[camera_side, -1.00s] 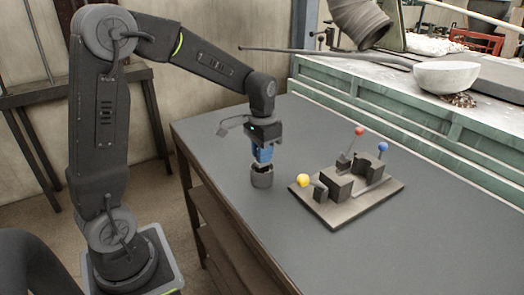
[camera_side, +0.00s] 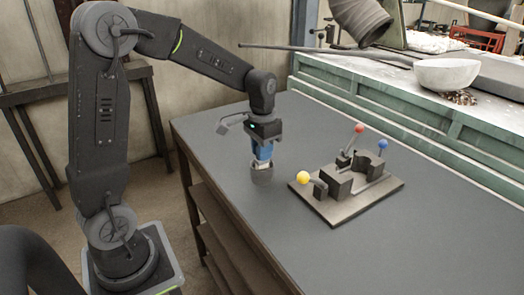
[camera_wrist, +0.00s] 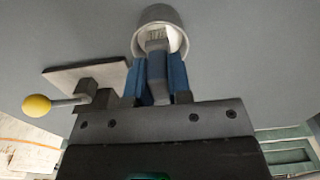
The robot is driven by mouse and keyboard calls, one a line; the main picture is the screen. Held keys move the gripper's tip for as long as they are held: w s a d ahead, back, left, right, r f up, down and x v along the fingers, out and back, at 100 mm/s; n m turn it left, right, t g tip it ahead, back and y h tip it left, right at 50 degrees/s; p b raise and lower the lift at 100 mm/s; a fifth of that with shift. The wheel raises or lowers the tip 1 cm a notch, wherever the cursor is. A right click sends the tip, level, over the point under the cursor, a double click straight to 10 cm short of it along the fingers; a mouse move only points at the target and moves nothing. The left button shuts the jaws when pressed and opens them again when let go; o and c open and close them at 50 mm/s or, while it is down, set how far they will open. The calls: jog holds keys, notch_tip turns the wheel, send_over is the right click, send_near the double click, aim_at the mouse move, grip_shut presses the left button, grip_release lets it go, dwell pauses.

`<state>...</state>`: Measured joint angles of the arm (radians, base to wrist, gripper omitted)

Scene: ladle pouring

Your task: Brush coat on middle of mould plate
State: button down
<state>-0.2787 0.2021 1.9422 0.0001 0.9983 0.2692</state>
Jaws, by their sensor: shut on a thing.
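My gripper (camera_side: 263,157) has its blue fingers closed on a small pale piece, seemingly the brush (camera_wrist: 156,40). In the wrist view, the fingers (camera_wrist: 158,62) point toward a round grey pot (camera_wrist: 147,17), and the brush's far end overlaps its mouth. The pot (camera_side: 262,176) is directly below the fingers in the side view. I cannot tell how deep the brush reaches into it. The mould plate (camera_side: 338,213) lies to the right, apart from my gripper. It carries dark mould blocks (camera_side: 338,184) and levers with yellow, red and blue knobs.
The grey table (camera_side: 420,240) has clear room in front of the plate and to its right. Behind it, a green-sided bench (camera_side: 420,120) holds a white bowl (camera_side: 447,75) and a long rod. The yellow knob (camera_wrist: 37,105) sticks out at left in the wrist view.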

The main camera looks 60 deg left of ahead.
jog(key=shift+r, duration=3.55)
jog(key=w+d+f+m, duration=0.3)
jog(key=w+d+m, duration=1.2)
jog(key=w+m, duration=0.3)
jog(key=shift+s+f, duration=0.15)
jog(key=shift+f, duration=2.3)
jog(key=shift+f, duration=0.65)
jog(key=shift+s, duration=0.15)
jog(key=shift+s, duration=0.5)
jog(key=shift+w, duration=1.3)
